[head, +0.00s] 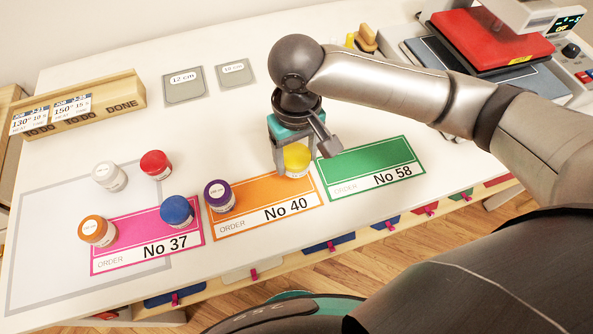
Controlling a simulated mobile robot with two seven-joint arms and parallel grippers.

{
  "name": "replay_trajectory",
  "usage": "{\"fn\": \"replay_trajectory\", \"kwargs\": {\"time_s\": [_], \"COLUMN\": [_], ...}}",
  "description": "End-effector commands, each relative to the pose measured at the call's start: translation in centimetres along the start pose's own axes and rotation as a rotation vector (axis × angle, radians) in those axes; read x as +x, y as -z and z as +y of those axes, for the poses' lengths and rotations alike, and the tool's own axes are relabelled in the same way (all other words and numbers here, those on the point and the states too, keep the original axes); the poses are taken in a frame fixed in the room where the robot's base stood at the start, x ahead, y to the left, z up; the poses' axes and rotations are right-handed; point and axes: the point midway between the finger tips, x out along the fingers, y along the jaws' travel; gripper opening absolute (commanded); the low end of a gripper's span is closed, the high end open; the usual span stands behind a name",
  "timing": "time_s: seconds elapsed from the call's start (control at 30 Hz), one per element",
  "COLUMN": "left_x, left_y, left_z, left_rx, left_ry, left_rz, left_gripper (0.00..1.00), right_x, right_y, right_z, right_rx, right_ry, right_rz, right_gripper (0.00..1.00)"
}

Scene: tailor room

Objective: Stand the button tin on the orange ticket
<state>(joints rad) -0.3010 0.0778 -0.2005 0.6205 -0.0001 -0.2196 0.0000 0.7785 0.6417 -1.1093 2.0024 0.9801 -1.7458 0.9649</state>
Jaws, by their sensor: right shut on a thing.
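My right gripper (296,165) reaches down from above and is shut on a yellow tin (297,157), partly hidden by its fingers. The yellow tin is upright at the right end of the orange ticket (256,228), marked No 40, near its top edge. I cannot tell whether its base touches the ticket. My left gripper is out of view.
A blue tin (177,211) and an orange tin (97,230) stand at the pink ticket (151,255). White (109,176) and red (156,164) tins stand behind. The green ticket (370,167) is bare. A wooden rack (85,110) and a red press (490,42) stand farther back.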

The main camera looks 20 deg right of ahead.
Motion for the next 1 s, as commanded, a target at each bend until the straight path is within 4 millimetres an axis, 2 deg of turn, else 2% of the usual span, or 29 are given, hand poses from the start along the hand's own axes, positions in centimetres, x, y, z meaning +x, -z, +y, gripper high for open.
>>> {"fn": "replay_trajectory", "kwargs": {"time_s": [0.3, 0.77, 0.8, 1.0], "left_x": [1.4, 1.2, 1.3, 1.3], "left_y": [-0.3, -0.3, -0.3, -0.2], "left_z": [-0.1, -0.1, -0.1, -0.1], "left_rx": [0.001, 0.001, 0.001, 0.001], "left_ry": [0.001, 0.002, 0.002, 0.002], "left_rz": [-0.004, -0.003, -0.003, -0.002], "left_gripper": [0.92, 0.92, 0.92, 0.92], "right_x": [5.1, 5.8, 5.8, 5.8], "right_y": [-0.1, -0.1, 0.0, 0.0], "right_z": [0.0, 0.0, 0.0, 0.0], "right_rx": [0.001, 0.0, 0.0, 0.0], "right_ry": [-0.001, 0.0, 0.0, -0.001], "right_rz": [-0.003, -0.001, -0.001, -0.001], "right_gripper": [0.08, 0.08, 0.72, 0.95]}}
